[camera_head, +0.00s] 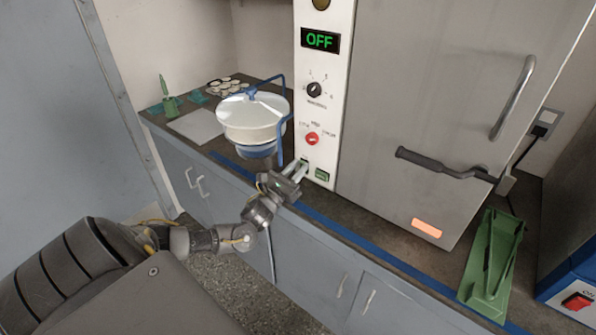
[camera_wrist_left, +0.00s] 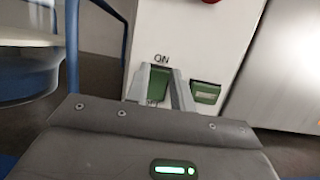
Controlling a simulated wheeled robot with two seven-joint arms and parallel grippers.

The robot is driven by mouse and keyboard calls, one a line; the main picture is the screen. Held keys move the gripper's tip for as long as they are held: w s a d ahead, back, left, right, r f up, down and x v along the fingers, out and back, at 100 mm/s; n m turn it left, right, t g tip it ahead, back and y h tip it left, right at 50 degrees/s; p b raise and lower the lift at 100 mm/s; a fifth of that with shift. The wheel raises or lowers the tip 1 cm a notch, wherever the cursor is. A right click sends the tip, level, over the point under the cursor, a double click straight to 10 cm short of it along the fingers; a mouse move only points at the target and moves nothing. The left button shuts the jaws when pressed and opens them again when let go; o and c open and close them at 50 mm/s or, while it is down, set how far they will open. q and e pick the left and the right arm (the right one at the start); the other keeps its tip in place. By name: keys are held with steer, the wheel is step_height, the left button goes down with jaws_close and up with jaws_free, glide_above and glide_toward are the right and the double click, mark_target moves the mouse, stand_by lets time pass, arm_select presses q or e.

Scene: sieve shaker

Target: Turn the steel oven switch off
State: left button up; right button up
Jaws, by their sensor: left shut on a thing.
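The steel oven (camera_head: 420,90) stands on the counter, with a white control panel (camera_head: 306,100) at its left. Its display (camera_head: 320,40) reads OFF in green. My left gripper (camera_head: 299,170) is at the bottom of this panel. In the left wrist view my left gripper (camera_wrist_left: 158,82) has one finger on each side of the green oven switch (camera_wrist_left: 159,84) and is shut on it. "ON" is printed above the switch; the label below is partly hidden. A second green piece (camera_wrist_left: 205,93) sits to the right of the fingers. My right gripper is not in view.
A sieve shaker with a white pan (camera_head: 252,118) and blue frame stands close left of the gripper. A black knob (camera_head: 314,90) and red knob (camera_head: 311,139) are above it. A green holder (camera_head: 492,262) lies at the right. A blue machine has a red switch (camera_head: 577,301).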

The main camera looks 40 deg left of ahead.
arm_select(q)
steer(key=o, duration=1)
steer(key=b+v, duration=0.1)
steer(key=v, duration=0.9)
steer(key=shift+s+f, duration=0.1)
steer(key=shift+s, duration=0.25)
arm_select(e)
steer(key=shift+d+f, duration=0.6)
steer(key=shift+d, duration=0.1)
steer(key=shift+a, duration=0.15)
